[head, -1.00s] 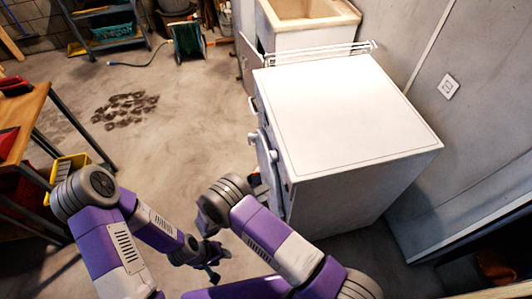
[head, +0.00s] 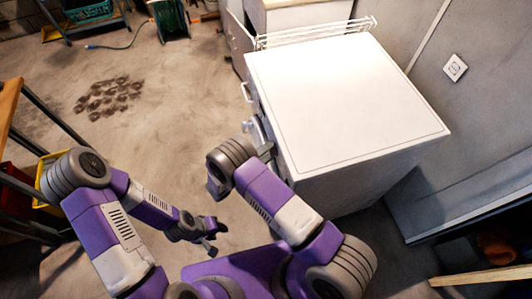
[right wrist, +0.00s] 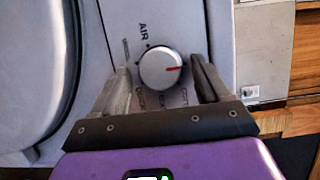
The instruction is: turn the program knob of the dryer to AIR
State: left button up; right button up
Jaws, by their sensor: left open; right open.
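The white dryer (head: 345,100) stands right of centre in the head view, its front facing left. In the right wrist view its panel (right wrist: 185,22) carries the round silver program knob (right wrist: 158,68). The knob's red mark points right, while the AIR label is above and left of the knob. My right gripper (right wrist: 161,67) is open, with one finger on each side of the knob; I cannot tell whether they touch it. My left gripper (head: 211,243) is open and empty, low over the floor, away from the dryer.
A round door (right wrist: 35,60) fills the left of the right wrist view. A white wire rack (head: 315,32) is at the dryer's far edge. A workbench (head: 10,105) and yellow bin (head: 45,178) stand left. The floor between is clear.

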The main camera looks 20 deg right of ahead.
jog(key=c, duration=1)
